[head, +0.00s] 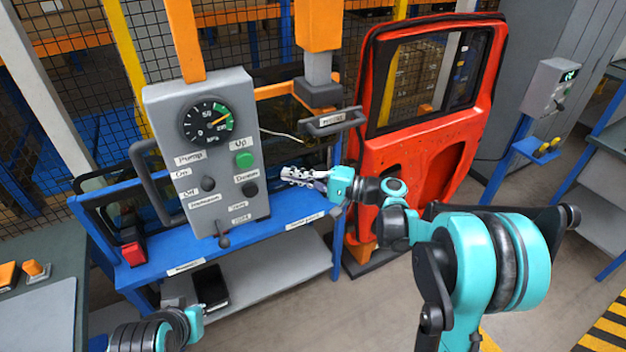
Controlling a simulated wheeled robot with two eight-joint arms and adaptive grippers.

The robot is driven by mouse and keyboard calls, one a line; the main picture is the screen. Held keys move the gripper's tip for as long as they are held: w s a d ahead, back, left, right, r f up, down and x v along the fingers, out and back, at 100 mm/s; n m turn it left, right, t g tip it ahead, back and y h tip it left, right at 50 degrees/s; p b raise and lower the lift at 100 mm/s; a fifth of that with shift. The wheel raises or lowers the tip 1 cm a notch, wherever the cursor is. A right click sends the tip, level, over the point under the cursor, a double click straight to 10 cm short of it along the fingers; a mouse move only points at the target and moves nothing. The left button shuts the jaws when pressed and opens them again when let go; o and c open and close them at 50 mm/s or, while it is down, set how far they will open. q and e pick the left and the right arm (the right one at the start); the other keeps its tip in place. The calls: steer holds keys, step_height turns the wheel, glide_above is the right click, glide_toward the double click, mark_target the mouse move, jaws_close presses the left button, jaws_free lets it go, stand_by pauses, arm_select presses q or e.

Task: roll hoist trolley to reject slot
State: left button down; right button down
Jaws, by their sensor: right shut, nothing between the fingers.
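The hoist's grey control box (205,150) hangs from an orange post, with a round gauge, a green button, dark knobs and a small lever below. A dark loop handle (155,185) is on its left side. A second dark handle (335,122) sticks out by the orange column to the right. A blue rail bench (255,232) runs below, with small labels too small to read surely; I cannot tell which marks the reject slot. My right gripper (288,176) is shut and empty, just right of the box, below the second handle.
A red car door (430,150) stands upright right of the bench, behind my right arm. A grey control post (550,88) stands farther right. A red-and-black clamp (131,250) sits at the bench's left end. Mesh fencing closes the back.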

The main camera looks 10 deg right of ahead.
arm_select(q)
steer(key=shift+f, duration=0.1)
arm_select(e)
steer(key=a, duration=0.1)
steer(key=s+a, duration=0.1)
steer(key=a, duration=0.1)
steer(key=shift+s+a, duration=0.15)
steer(key=shift+a, duration=0.1)
